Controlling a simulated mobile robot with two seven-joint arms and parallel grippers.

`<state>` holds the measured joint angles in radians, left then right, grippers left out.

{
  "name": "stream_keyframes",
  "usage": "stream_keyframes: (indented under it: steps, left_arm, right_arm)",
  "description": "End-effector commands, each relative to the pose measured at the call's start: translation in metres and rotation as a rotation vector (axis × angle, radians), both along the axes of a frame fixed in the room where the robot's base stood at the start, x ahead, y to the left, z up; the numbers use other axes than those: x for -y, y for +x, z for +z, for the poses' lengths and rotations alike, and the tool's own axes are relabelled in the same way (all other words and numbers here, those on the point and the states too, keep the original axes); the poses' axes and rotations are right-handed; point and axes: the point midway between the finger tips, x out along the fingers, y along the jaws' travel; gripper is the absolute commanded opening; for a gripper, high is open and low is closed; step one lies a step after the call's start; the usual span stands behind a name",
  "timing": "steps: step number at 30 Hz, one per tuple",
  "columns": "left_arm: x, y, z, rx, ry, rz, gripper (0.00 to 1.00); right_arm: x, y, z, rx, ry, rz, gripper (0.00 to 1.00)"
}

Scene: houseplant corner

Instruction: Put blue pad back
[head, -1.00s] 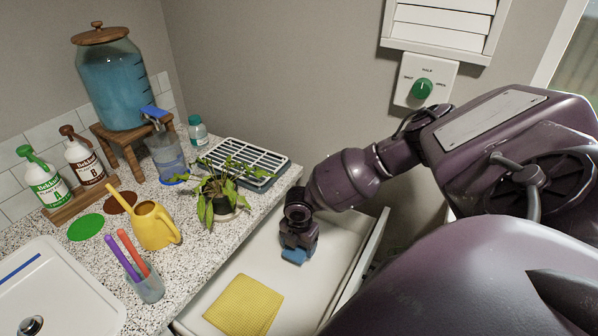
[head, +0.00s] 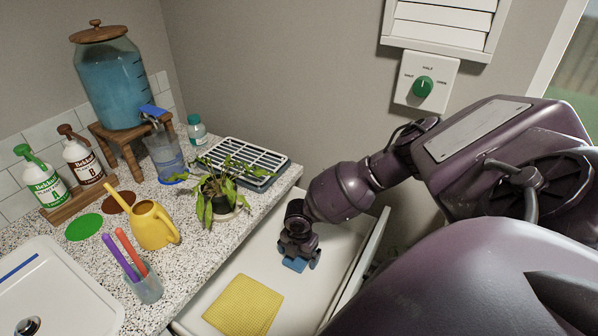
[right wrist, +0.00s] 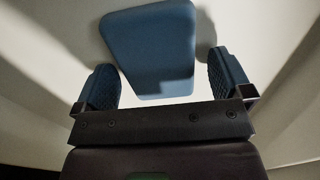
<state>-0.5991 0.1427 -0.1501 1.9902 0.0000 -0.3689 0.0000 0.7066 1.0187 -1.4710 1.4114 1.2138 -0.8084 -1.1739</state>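The blue pad (head: 295,264) is a small flat blue piece with rounded corners, lying in the open white drawer (head: 325,243). It also shows large in the right wrist view (right wrist: 152,48), with a shadow beside it on the pale drawer floor. My right gripper (head: 299,258) is low in the drawer, directly over the pad. In the right wrist view its two fingers (right wrist: 164,84) are spread wide, with a visible gap between each finger and the pad. My left gripper is not in view.
A yellow cloth (head: 244,305) lies in the drawer, left of the pad. The drawer's side wall (head: 362,262) stands close to the right. On the counter's edge are a potted plant (head: 222,192) and a slatted tray (head: 246,160). The drawer floor around the pad is clear.

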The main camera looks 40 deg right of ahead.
Motion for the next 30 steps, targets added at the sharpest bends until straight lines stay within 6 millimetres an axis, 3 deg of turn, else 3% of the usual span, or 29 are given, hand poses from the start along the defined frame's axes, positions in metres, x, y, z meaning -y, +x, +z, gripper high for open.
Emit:
stream_keyframes:
  steps: [11, 24, 30]
  left_arm:
    - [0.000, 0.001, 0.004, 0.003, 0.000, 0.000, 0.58]
    - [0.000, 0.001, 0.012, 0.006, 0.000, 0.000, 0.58]
    - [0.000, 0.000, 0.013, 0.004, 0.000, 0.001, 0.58]
  right_arm:
    - [0.000, 0.001, 0.008, 0.002, 0.001, 0.000, 0.97]
    - [0.000, 0.001, 0.086, 0.003, 0.001, 0.000, 0.97]
    - [0.000, 0.001, 0.112, 0.002, 0.000, 0.000, 0.97]
